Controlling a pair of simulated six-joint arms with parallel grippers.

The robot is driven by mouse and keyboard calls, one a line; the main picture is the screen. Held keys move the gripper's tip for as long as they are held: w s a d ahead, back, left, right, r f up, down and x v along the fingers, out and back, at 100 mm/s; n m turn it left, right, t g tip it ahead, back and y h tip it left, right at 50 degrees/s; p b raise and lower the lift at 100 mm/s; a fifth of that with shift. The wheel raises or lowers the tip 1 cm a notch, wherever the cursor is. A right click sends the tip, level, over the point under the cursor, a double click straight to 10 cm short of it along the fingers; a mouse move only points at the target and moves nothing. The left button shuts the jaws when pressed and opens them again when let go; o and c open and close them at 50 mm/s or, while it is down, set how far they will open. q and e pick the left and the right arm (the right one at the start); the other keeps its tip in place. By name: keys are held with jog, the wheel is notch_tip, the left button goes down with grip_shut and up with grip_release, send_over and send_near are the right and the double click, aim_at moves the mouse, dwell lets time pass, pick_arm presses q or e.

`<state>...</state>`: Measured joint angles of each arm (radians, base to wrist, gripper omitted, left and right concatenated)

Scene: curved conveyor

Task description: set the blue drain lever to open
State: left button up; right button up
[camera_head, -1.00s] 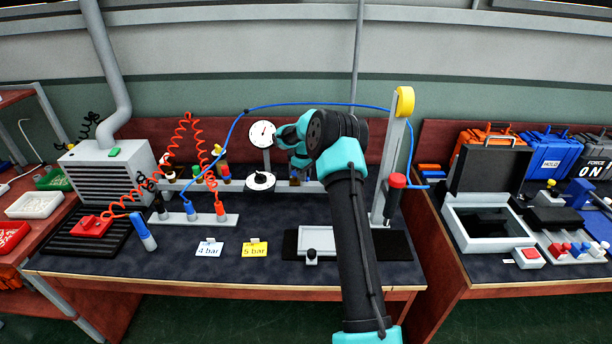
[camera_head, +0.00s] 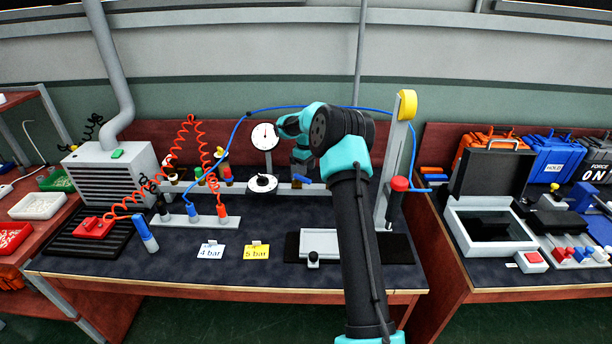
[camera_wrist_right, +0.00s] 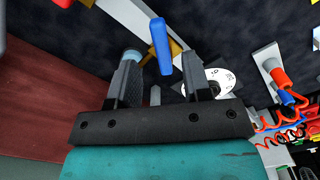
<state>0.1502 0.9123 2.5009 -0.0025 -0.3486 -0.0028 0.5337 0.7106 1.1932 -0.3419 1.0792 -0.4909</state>
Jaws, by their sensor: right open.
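In the right wrist view the lever (camera_wrist_right: 161,46) shows as a blue bar between the two fingers in the picture. My right gripper (camera_wrist_right: 160,78) is open, with a gap on each side of the lever; I cannot tell whether either finger touches it. In the head view my right gripper (camera_head: 301,165) is just above the lever, partly hidden by my own wrist. My left gripper is not in view.
A white pressure gauge (camera_head: 264,136) and a round dial (camera_head: 262,184) stand just left of the lever. Red coiled hoses (camera_head: 195,160) and a blue hose (camera_head: 240,118) lie further left. A post with a red-topped handle (camera_head: 399,186) stands to the right. The bench front has cards and a small tray.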

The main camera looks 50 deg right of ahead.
aim_at(306, 179)
notch_tip(306, 179, up, 13)
jog(key=shift+f, duration=0.2)
dwell(0.5)
